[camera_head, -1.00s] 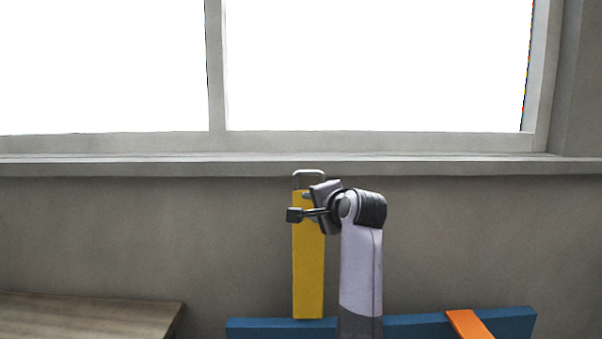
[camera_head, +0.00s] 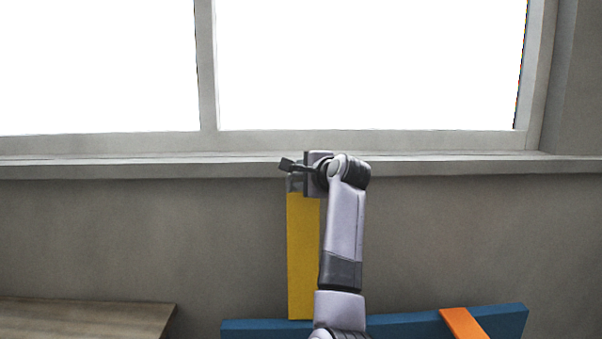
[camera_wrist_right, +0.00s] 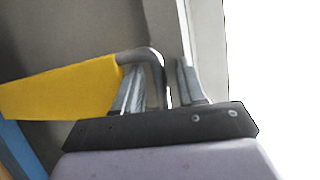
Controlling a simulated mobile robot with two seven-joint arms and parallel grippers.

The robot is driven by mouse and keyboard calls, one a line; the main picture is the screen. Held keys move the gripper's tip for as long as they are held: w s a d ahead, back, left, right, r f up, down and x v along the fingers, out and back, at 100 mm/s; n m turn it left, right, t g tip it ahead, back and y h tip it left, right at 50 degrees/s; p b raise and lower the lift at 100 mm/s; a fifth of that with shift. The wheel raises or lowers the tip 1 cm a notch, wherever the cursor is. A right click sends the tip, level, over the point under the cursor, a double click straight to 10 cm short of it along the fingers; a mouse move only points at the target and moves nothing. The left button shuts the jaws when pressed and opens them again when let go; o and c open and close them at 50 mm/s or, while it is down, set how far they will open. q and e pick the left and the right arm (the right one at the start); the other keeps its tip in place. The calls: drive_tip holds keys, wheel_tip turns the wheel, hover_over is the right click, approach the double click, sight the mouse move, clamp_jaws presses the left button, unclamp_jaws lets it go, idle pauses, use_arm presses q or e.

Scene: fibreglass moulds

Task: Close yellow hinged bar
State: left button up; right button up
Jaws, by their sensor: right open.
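The yellow hinged bar (camera_head: 302,255) stands upright from the blue mould piece (camera_head: 420,322) in the head view. Its top end is partly hidden by my right gripper (camera_head: 296,182). In the right wrist view the yellow bar (camera_wrist_right: 65,90) comes in from the left, with a grey metal loop handle (camera_wrist_right: 150,54) on its end. My right gripper (camera_wrist_right: 160,82) is open, and one side of the handle passes between its two fingers. I cannot tell whether either finger touches it. My left gripper is not in view.
An orange bar (camera_head: 464,324) lies across the blue piece at the right. A wooden tabletop (camera_head: 80,317) is at the lower left. A grey wall with a window ledge (camera_head: 450,165) stands behind the bar.

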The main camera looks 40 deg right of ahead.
drive_tip(key=shift+w, duration=0.25)
clamp_jaws()
drive_tip(key=shift+f, duration=0.1)
drive_tip(key=shift+s, duration=0.1)
